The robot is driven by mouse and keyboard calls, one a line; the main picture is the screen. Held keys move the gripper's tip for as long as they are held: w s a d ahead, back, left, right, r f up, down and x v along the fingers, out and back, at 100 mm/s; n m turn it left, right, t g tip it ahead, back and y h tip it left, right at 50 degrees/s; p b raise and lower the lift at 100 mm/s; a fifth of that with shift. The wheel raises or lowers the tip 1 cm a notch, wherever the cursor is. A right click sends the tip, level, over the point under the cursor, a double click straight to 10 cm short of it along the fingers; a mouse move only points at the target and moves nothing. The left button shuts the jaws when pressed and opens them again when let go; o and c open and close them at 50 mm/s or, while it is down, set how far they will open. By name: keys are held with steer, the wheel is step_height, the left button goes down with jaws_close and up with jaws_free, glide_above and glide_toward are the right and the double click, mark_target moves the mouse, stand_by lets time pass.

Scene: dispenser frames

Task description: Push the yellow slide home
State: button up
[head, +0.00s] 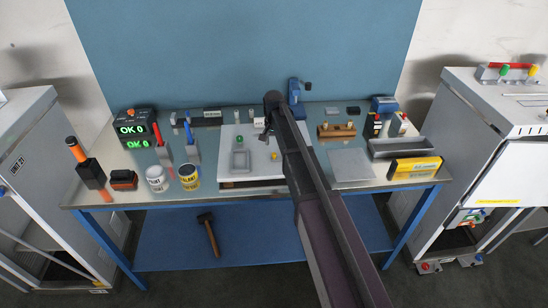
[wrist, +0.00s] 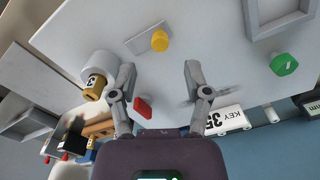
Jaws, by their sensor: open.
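The yellow slide shows as a round yellow knob (wrist: 159,41) on a thin grey strip, lying on the white board; the knob also shows in the head view (head: 274,156), right of the grey frame. The grey rectangular frame (wrist: 248,22) is at the top right of the wrist view. A green numbered knob (wrist: 284,65) is near the frame. My gripper (wrist: 160,72) is open and empty over the board, its fingers apart, with the yellow knob beyond and between the fingertips. In the head view my arm hides part of the board's right side.
A red piece (wrist: 143,105) shows beside the left finger, and a white KEY 35 block (wrist: 228,121) lies at the board's edge. A brass cylinder labelled 3 (wrist: 95,87) is at left. Tins (head: 189,177), tools and trays (head: 400,148) crowd the bench on both sides.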

mark_target(274, 154)
steer(key=shift+f+b, duration=2.25)
steer(key=shift+f, duration=0.35)
steer(key=shift+c, duration=0.2)
